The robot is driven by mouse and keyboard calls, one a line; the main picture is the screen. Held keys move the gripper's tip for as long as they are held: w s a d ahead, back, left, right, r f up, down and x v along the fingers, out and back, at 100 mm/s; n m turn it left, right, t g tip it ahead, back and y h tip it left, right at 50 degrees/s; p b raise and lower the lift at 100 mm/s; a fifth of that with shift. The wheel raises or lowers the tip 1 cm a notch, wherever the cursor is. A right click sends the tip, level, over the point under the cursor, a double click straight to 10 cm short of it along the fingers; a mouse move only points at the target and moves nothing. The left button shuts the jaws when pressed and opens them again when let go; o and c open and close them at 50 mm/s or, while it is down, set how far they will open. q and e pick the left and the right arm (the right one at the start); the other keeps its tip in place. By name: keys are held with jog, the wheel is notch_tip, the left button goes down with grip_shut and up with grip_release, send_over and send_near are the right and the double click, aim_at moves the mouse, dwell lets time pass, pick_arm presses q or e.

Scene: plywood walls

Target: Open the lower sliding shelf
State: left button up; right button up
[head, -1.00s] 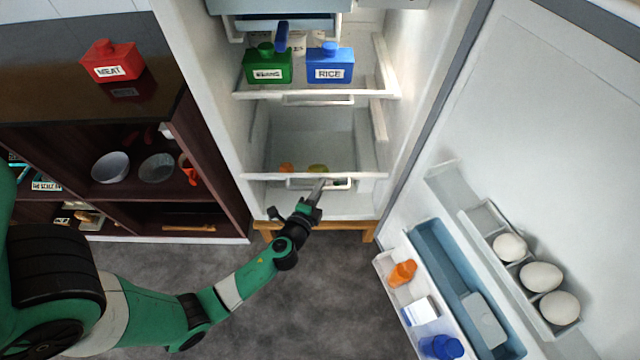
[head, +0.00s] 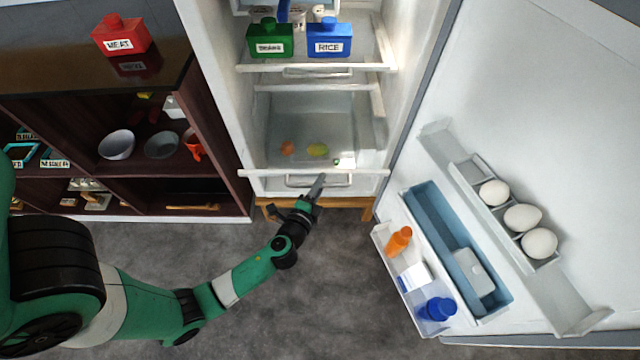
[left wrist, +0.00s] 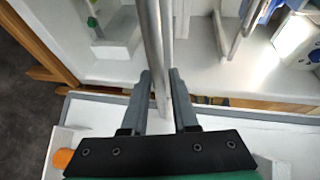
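The lower sliding shelf (head: 220,172) is a white drawer with clear sides low in the open fridge. It stands partly drawn out, its front rail forward of the upper shelf's front. Its bar handle (head: 335,181) is below the rail. My left gripper (head: 317,186) is at this handle. In the left wrist view the bar (left wrist: 162,80) runs between the fingers of the left gripper (left wrist: 160,80), which look closed around it. An orange item (head: 287,148) and a yellow-green item (head: 317,150) lie in the shelf. My right gripper is not in view.
The upper shelf (head: 380,68) holds a green container (head: 268,42) and a blue rice container (head: 329,40). The open fridge door (head: 560,130) at right carries eggs (head: 522,217) and bottles. A dark cabinet (head: 232,190) stands at left. The grey floor in front is clear.

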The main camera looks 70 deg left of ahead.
pick_arm(q)
jog(key=shift+o, duration=1.1)
jog(key=shift+s+d, duration=0.1)
jog(key=p+v, duration=0.2)
jog(key=v, duration=0.9)
jog(key=shift+s+d, duration=0.1)
